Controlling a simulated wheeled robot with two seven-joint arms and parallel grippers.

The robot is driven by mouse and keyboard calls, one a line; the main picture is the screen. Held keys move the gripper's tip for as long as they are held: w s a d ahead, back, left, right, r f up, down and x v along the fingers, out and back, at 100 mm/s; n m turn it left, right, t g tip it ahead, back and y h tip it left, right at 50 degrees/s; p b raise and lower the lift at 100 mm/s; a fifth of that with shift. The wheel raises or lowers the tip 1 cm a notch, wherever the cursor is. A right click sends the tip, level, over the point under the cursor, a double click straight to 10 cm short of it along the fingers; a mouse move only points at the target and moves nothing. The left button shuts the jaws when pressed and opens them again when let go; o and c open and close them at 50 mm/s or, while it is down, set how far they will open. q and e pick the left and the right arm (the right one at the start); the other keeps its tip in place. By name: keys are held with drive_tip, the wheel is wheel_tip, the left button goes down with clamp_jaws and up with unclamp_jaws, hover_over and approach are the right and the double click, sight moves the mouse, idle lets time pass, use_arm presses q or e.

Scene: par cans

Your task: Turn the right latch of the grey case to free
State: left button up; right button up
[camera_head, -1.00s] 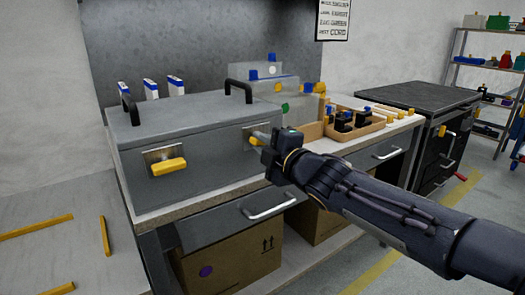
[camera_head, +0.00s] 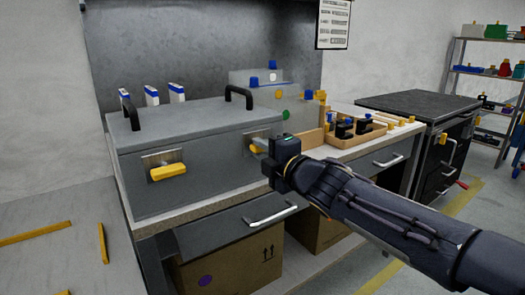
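The grey case (camera_head: 210,158) sits closed on the workbench, with two black handles on its lid. Its left latch (camera_head: 168,172) is a yellow bar on a metal plate, lying nearly level. Its right latch (camera_head: 256,149) shows a little yellow beside its metal plate. My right gripper (camera_head: 268,160) is at the right latch, and its dark body hides part of it. Whether the fingers touch or grip the latch cannot be told. My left gripper is not in view.
A wooden tray (camera_head: 372,137) with dark items stands right of the case. Grey boxes (camera_head: 285,105) with coloured caps stand behind. An open drawer (camera_head: 215,232) juts out below the bench. A dark cabinet (camera_head: 420,100) stands at the right.

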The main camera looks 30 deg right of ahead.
drive_tip(key=shift+o, duration=1.4)
drive_tip(key=shift+s, duration=0.1)
drive_tip(key=s+p, duration=0.3)
drive_tip(key=s, duration=0.4)
drive_tip(key=shift+s+d, duration=0.3)
